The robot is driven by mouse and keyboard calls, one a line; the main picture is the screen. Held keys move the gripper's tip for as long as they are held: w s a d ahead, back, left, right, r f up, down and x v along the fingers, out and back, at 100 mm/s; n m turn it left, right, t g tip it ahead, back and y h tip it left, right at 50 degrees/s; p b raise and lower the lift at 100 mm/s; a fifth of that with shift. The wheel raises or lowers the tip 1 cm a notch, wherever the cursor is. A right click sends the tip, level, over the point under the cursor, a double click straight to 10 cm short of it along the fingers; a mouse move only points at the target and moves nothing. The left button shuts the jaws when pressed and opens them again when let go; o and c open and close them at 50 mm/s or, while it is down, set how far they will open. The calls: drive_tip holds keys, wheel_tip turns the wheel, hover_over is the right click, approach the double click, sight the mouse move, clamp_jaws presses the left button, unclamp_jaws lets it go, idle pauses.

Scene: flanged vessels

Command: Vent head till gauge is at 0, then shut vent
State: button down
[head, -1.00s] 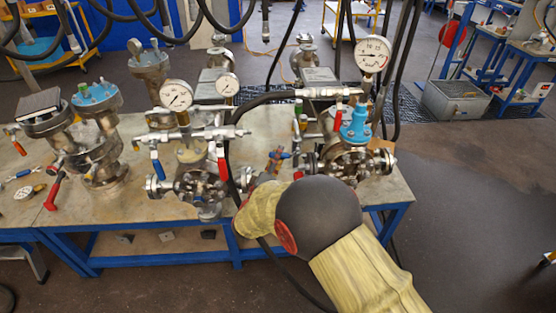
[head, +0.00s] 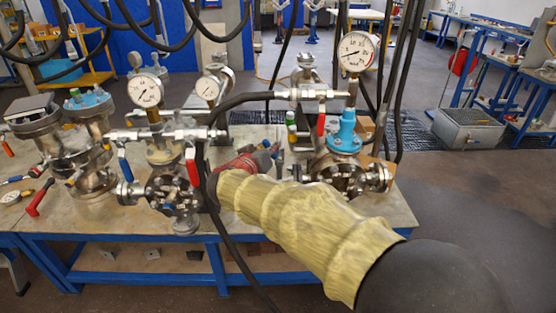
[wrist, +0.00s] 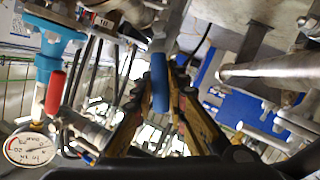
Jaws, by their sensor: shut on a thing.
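The right vessel's head (head: 345,135) is blue and carries a round white gauge (head: 355,51). Its needle points left, on the low side of the dial; the exact reading is too small to tell. The gauge also shows at the lower left of the wrist view (wrist: 30,149). A red lever (head: 321,124) hangs by the head, and a red lever (wrist: 55,92) shows in the wrist view. There my gripper (wrist: 164,88) is shut on a blue lever handle (wrist: 160,76) between its brown fingers. In the head view my arm hides the fingertips and this handle.
A left vessel (head: 172,190) with its own gauge (head: 145,90) and blue and red levers stands on the bench (head: 110,214). Black hoses (head: 225,102) hang across the bench. Open floor lies to the right, with a grey bin (head: 468,130) behind.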

drive_tip(key=shift+d+r+m+y, duration=0.15)
drive_tip(key=shift+d+m+y, duration=0.2)
drive_tip(key=shift+d+m, duration=0.2)
drive_tip(key=shift+d+r+m+y, duration=0.15)
drive_tip(key=shift+d+m+y, duration=0.2)
drive_tip(key=shift+d+m, duration=0.2)
drive_tip(key=shift+d+m+g+y, duration=0.4)
drive_tip(key=shift+d+m+y, duration=0.1)
drive_tip(key=shift+m, duration=0.1)
drive_tip(key=shift+f, duration=0.15)
drive_tip(key=c, duration=1.7)
unclamp_jaws()
drive_tip(key=shift+c, duration=0.2)
drive_tip(key=v, duration=1.2)
